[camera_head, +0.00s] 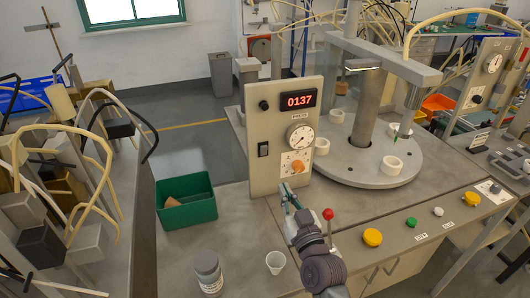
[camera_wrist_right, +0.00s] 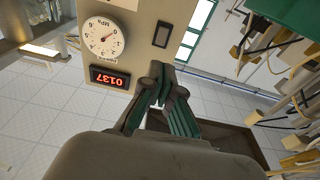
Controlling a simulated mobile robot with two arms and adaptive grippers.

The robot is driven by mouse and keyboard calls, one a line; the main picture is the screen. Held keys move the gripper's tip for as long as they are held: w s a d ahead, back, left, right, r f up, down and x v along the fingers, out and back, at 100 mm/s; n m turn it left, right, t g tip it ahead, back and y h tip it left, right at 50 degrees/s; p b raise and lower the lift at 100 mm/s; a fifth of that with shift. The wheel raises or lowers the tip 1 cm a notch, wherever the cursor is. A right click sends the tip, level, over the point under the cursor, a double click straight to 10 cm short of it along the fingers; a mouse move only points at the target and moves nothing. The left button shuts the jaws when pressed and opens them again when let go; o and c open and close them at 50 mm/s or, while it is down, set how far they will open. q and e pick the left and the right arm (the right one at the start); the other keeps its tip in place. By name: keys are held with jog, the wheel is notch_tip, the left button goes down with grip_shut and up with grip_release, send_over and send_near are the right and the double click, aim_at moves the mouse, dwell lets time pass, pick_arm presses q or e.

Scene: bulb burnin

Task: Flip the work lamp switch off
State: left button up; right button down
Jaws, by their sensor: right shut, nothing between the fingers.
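A black rocker switch (camera_head: 263,149) sits on the left side of the beige upright panel (camera_head: 264,103). In the right wrist view, the switch (camera_wrist_right: 162,34) shows just beyond my fingertips, with the panel upside down; I cannot tell which way the rocker is set. My right gripper (camera_head: 286,191) is shut and empty, in front of the panel and below the switch in the head view. In the wrist view its green-sided fingers (camera_wrist_right: 161,74) meet, apart from the switch. A bar-shaped lamp head (camera_head: 363,64) hangs over the round turntable. My left gripper is out of view.
The panel also carries a red 0137 display (camera_head: 299,100), a gauge (camera_head: 300,137) and an orange knob (camera_head: 297,167). A red-ball lever (camera_head: 328,214) stands beside my right arm. A green bin (camera_head: 187,212), grey jar (camera_head: 208,272) and white cup (camera_head: 275,262) are at left.

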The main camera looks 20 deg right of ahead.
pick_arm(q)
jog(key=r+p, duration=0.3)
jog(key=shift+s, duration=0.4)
pick_arm(e)
send_near(265, 149)
jog(key=w, duration=0.5)
jog(key=w+r, duration=0.1)
jog(key=w, duration=0.1)
jog(key=shift+w+a, duration=0.15)
jog(key=shift+w, duration=0.05)
